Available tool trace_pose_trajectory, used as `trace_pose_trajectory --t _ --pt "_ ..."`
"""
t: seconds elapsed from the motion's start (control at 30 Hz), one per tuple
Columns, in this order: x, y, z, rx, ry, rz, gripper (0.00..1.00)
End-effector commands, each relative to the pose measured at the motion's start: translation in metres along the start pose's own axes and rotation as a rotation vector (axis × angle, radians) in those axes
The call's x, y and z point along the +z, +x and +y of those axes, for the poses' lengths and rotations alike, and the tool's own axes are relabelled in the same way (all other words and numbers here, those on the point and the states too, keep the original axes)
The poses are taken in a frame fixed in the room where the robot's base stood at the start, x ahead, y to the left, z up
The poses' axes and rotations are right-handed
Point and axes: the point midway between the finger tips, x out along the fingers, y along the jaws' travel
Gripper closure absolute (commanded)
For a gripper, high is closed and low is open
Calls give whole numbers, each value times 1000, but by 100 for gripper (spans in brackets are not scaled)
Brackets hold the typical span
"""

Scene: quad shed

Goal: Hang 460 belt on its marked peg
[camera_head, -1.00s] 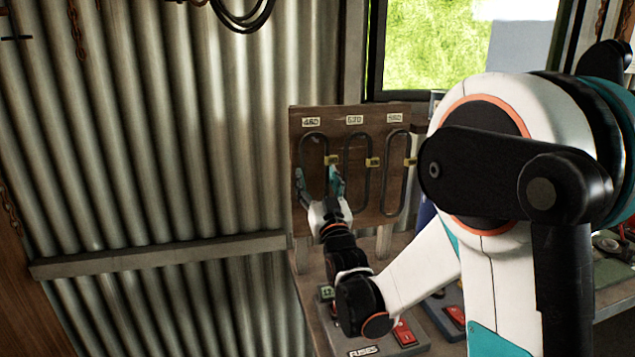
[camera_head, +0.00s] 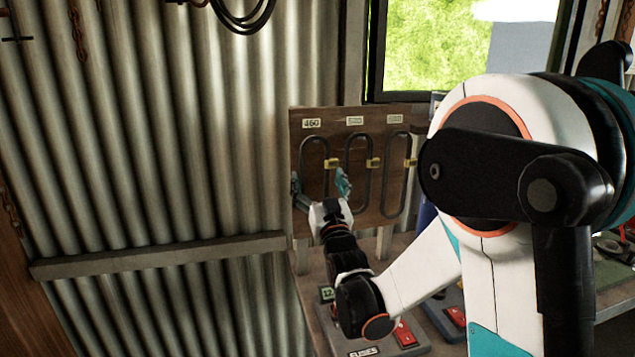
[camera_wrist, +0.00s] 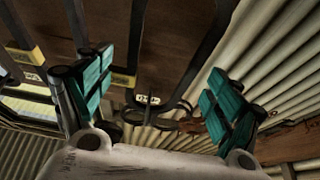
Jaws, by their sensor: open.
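The 460 belt, a dark narrow loop (camera_head: 314,136), hangs upright on the wooden board (camera_head: 338,223) under the label "460" (camera_head: 311,123). A yellow tag (camera_head: 331,163) sits on its right side. The peg itself is too small to make out. My gripper (camera_head: 320,182) is open in front of the belt's lower part, with one teal-padded finger on either side. In the wrist view, my gripper (camera_wrist: 160,92) is empty, and the belt's strands (camera_wrist: 203,52) run between the spread fingers. I cannot tell whether either finger touches the belt.
Two more belt loops, a middle one (camera_head: 347,190) and a right one (camera_head: 388,185), hang close by on the same board. Below is a bench with boxes bearing red switches (camera_head: 405,334). A corrugated wall (camera_head: 150,150) stands to the left, with a horizontal rail (camera_head: 160,256).

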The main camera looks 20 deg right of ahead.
Motion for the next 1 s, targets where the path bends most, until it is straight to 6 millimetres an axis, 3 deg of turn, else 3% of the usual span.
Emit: trace_pose_trajectory --t 0.17,0.6,0.8,1.0 --pt "0 -15 0 0 0 0 15" --pt "0 -99 0 0 0 0 15" --pt "0 -117 0 0 0 0 15" --pt "0 -118 0 0 0 -69 15"
